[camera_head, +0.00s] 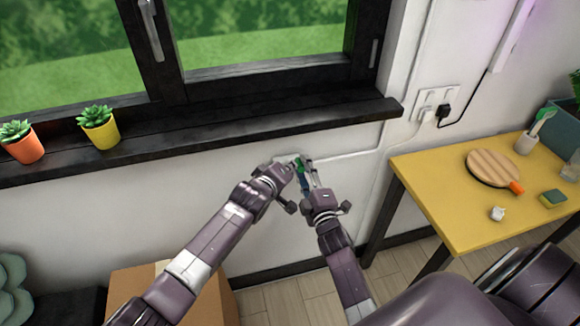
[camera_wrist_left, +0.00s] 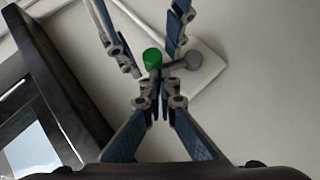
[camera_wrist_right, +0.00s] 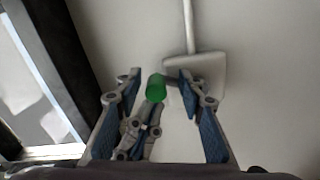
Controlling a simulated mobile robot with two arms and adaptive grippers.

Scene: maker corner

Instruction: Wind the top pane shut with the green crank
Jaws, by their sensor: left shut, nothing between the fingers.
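The green crank knob (camera_head: 299,164) is low on the wall below the window sill, largely hidden by my grippers. In the left wrist view the green knob (camera_wrist_left: 152,58) sits on a grey crank arm (camera_wrist_left: 172,64) over a white wall plate (camera_wrist_left: 205,62). My left gripper (camera_wrist_left: 160,92) is shut and empty, its tips close beside the knob; whether they touch is unclear. My right gripper (camera_wrist_right: 162,75) is open, with the green knob (camera_wrist_right: 156,88) between its fingers and gaps at the sides. The top pane cannot be made out; lower window panes (camera_head: 265,35) show.
The dark sill (camera_head: 220,130) juts out above my grippers and bears two potted succulents (camera_head: 100,127). A yellow table (camera_head: 440,190) with a paddle (camera_head: 493,168) stands at the right. A cardboard box (camera_head: 215,300) is below my left arm.

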